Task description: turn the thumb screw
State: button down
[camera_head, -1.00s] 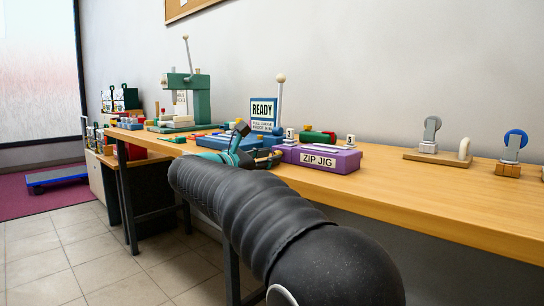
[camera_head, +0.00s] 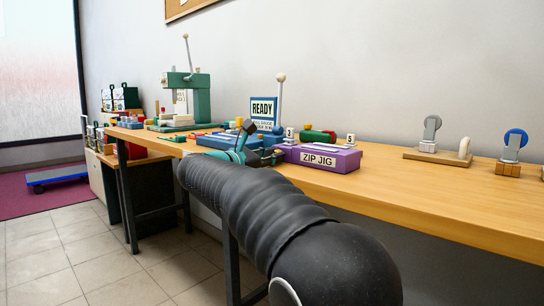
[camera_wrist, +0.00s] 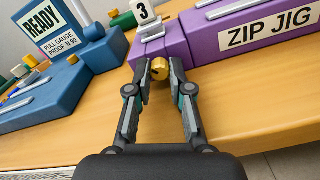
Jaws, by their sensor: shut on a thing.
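The thumb screw (camera_wrist: 160,68) is a small brass-coloured knob at the left end of the purple zip jig (camera_wrist: 209,40), below a white tag marked 3 (camera_wrist: 146,12). My gripper (camera_wrist: 160,73) has its two fingertips closed on the screw, one on each side. The zip jig also shows in the head view (camera_head: 330,162), with its label facing front. In the head view my gripper (camera_head: 262,156) is at the left end of the jig, and the arm hides much of it. The screw cannot be made out in that view.
A blue gauge base (camera_wrist: 53,96) with a READY sign (camera_wrist: 48,25) stands close left of my gripper. A green press (camera_head: 200,101) stands farther left. Two small wheel stands (camera_head: 431,140) (camera_head: 513,146) are to the right. Bare wood (camera_head: 385,172) lies right of the jig.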

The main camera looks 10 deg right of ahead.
jog(key=n, duration=0.3)
jog(key=shift+n, duration=0.4)
jog(key=shift+n+p, duration=0.8)
jog(key=shift+n, duration=1)
jog(key=c, duration=1.3)
grip_release()
jog(key=shift+s, duration=0.1)
jog(key=v, duration=1.2)
